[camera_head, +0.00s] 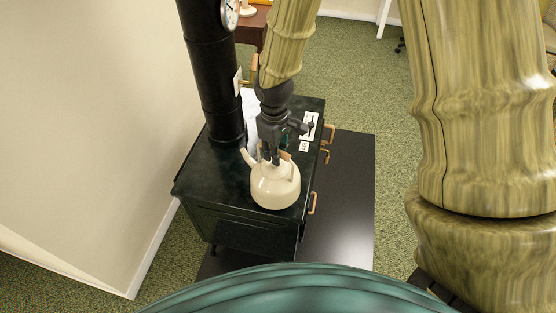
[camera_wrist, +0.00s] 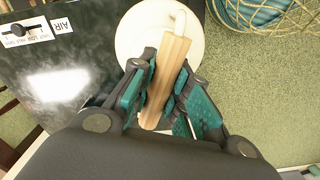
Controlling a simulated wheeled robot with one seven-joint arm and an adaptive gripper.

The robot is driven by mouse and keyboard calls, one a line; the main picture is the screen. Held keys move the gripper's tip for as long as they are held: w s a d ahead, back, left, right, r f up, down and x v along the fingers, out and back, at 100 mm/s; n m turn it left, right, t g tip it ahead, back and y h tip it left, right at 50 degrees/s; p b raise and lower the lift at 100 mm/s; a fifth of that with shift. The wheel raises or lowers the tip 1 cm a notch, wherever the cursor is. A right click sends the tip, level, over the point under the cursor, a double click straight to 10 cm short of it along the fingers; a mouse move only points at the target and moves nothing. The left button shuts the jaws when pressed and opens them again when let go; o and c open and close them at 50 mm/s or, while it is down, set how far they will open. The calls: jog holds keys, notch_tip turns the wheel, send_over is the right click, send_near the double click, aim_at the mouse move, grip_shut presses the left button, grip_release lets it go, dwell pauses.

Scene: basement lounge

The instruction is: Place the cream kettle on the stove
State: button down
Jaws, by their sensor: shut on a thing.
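The cream kettle (camera_head: 275,188) is at the near end of the dark green stove top (camera_head: 215,163), with its spout toward the left. My gripper (camera_head: 272,156) is above the kettle and shut on its wooden handle. In the wrist view the handle (camera_wrist: 168,75) lies between the teal finger pads of my gripper (camera_wrist: 160,95), with the round cream kettle body (camera_wrist: 130,38) below. The stove top (camera_wrist: 75,45) fills the left of that view. The kettle looks upright; I cannot tell whether its base touches the stove. The kettle hides the surface under it.
A black stovepipe (camera_head: 212,80) rises from the stove's back left. Wooden-handled fittings (camera_head: 313,203) stick out on its right side. A dark floor plate (camera_head: 345,200) lies under the stove. A beige wall (camera_head: 90,100) stands to the left. Green carpet (camera_head: 355,75) is open behind.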

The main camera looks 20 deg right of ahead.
jog(key=w+d+f+p, duration=0.1)
jog(key=w+f+p, duration=0.2)
jog(key=w, duration=0.4)
jog(key=shift+w+f+p, duration=0.15)
jog(key=shift+f+p, duration=0.15)
jog(key=shift+f, duration=0.35)
jog(key=c, duration=1.4)
grip_release()
jog(key=shift+o, duration=0.2)
notch_tip(320, 180, up, 12)
jog(key=b, duration=0.3)
